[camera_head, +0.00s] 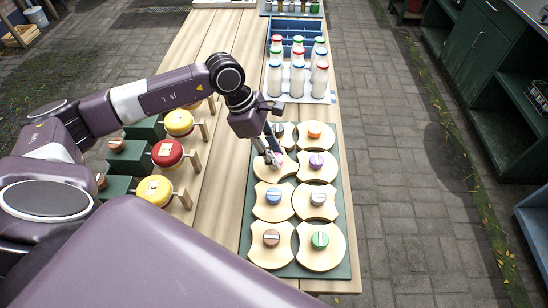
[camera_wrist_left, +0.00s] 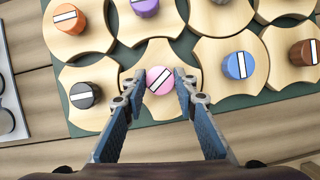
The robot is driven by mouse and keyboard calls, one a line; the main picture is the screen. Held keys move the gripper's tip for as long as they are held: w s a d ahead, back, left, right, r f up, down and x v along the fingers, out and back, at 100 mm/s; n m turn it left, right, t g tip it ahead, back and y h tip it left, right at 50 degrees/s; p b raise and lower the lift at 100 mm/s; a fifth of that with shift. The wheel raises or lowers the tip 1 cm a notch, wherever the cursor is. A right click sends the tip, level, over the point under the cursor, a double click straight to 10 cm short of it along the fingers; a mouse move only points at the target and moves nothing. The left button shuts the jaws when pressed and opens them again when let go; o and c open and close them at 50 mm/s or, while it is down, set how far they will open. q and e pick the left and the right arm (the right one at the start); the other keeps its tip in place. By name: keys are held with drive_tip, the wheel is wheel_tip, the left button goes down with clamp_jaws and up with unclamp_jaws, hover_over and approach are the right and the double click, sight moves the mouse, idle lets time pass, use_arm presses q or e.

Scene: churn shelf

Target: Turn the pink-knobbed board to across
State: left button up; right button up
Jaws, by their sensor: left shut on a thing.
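The pink-knobbed board (camera_head: 270,174) is a pale wooden round second from the back in the left column of boards. In the left wrist view the pink knob (camera_wrist_left: 159,80) stands between my left gripper's fingers (camera_wrist_left: 160,84), which are shut on it. A white stripe across the knob runs diagonally there, askew from the stripes on the neighbouring knobs. In the head view my left gripper (camera_head: 272,156) comes down over the board and partly hides the knob. My right gripper is not in view.
Boards with black (camera_wrist_left: 82,95), blue (camera_head: 273,196), brown (camera_head: 271,237), purple (camera_head: 316,160), orange (camera_head: 314,131) and green (camera_head: 320,240) knobs sit close around on a green mat (camera_head: 345,215). White bottles (camera_head: 297,82) stand behind. Red- and yellow-topped churns (camera_head: 167,153) stand left.

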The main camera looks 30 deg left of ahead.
use_arm(q)
drive_tip(key=n+t+b, duration=0.1)
drive_tip(key=n+b, duration=0.2)
drive_tip(key=n+t+y+b, duration=0.1)
drive_tip(key=n+b, duration=0.2)
drive_tip(key=shift+s+d+f, duration=0.1)
drive_tip(key=shift+f, duration=0.1)
drive_tip(key=n+y+b, duration=0.1)
drive_tip(key=n+b, duration=0.1)
drive_tip(key=shift+r+n+t, duration=0.1)
drive_tip(key=shift+n+t, duration=0.2)
drive_tip(key=shift+r+n+y+b, duration=0.15)
drive_tip(key=shift+n+y+b, duration=0.35)
drive_tip(key=shift+n+b, duration=0.4)
drive_tip(key=o, duration=1.2)
drive_tip(key=shift+s, duration=0.1)
drive_tip(key=shift+c, duration=0.2)
drive_tip(key=shift+r, duration=0.1)
